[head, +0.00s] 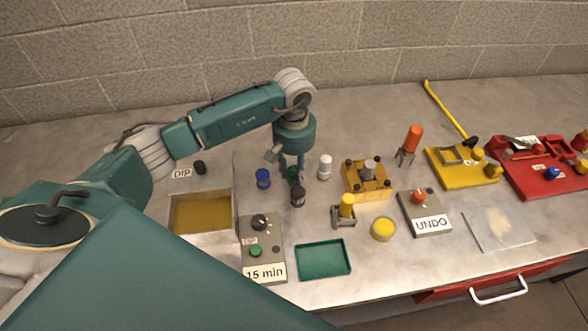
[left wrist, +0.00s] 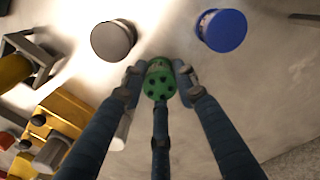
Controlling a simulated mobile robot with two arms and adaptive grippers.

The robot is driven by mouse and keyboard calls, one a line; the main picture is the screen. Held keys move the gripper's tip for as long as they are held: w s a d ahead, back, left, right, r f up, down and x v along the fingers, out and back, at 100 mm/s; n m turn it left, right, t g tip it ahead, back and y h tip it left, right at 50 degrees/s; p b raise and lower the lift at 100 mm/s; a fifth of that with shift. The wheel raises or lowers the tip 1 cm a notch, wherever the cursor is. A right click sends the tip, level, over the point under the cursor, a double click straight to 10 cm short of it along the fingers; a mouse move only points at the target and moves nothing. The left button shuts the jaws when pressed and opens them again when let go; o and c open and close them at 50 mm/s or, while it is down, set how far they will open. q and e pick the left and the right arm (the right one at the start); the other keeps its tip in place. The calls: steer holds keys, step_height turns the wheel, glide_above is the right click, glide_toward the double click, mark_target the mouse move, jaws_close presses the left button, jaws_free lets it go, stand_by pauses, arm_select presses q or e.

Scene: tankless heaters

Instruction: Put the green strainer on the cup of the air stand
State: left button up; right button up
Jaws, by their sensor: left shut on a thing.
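The green strainer (left wrist: 159,78) is between the fingertips of my left gripper (left wrist: 160,80), its holed face toward the wrist camera. In the head view my left gripper (head: 291,168) points down near the back middle of the counter, and the strainer is mostly hidden by the fingers. I cannot tell for sure which fixture is the air stand. Candidates are a small metal stand with a yellow cylinder (head: 346,205), a stand with an orange cylinder (head: 412,139), and a yellow block with posts (head: 366,190). My right gripper is not in view.
Around the gripper stand a blue cylinder (head: 263,179), a black one (head: 298,196) and a white one (head: 325,167). In front are a dip tank (head: 186,233), a timer box (head: 262,251) and a green tray (head: 322,274). A yellow-lidded jar (head: 383,229) and UNDO box (head: 431,226) lie right.

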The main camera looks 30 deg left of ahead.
arm_select(q)
steer(key=shift+f, duration=0.15)
steer(key=o, duration=1.2)
steer(key=shift+c, duration=0.2)
